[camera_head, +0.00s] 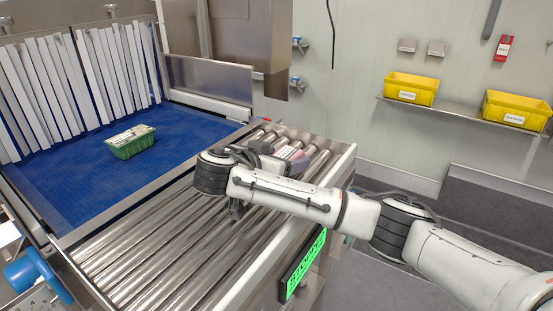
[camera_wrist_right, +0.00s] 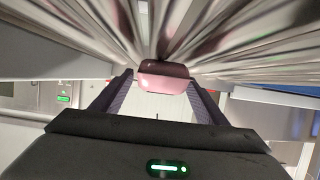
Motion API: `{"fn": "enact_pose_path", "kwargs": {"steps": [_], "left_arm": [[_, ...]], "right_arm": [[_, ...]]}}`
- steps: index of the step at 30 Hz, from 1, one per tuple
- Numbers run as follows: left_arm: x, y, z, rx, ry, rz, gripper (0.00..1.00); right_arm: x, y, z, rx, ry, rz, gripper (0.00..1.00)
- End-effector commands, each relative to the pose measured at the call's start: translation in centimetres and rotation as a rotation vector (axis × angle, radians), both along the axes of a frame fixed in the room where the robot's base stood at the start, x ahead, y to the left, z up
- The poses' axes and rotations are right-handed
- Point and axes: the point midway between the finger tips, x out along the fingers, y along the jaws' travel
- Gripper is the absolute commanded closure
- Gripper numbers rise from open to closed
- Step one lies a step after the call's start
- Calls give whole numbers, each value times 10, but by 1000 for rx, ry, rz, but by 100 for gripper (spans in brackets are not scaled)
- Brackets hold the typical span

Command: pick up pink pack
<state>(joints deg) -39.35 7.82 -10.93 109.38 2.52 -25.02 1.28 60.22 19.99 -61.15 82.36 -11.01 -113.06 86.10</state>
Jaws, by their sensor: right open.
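The pink pack (camera_head: 288,152) lies on the metal rollers (camera_head: 155,256) near their far right end, partly hidden by my right gripper. In the right wrist view the pink pack (camera_wrist_right: 163,77) shows between the tips of my right gripper. My right gripper (camera_head: 280,158) is low over the rollers at the pack. Its two dark fingers stand apart on either side of the pack in the right wrist view (camera_wrist_right: 160,88). I cannot tell whether either finger touches it. My left gripper is not in view.
A green tray (camera_head: 131,148) with packs in it stands on the blue belt (camera_head: 70,185), before white strip curtains (camera_head: 118,68). A metal side rail (camera_head: 335,165) edges the rollers. Yellow bins (camera_head: 410,88) sit on a wall shelf at the right. Most rollers at the front left are clear.

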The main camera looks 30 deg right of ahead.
Motion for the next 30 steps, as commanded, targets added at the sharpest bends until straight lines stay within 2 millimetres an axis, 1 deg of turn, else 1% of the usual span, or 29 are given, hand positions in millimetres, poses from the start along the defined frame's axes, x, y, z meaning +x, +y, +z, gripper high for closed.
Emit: {"fn": "enact_pose_path", "kwargs": {"steps": [1,3,11,12,21,27,30], "left_arm": [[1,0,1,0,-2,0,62],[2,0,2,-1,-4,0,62],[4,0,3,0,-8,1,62],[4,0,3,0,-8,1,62],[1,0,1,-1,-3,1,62],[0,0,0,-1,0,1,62],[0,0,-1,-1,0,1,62]], "right_arm": [[1,-7,-1,-1,-2,-4,33],[2,-12,-4,-1,-1,-4,33],[3,-14,-6,1,-1,-2,33],[3,-14,-6,1,-1,-2,34],[3,-14,-6,1,-2,-2,84],[3,-14,-4,1,-3,-2,84],[4,-14,1,3,-6,-3,84]]}}
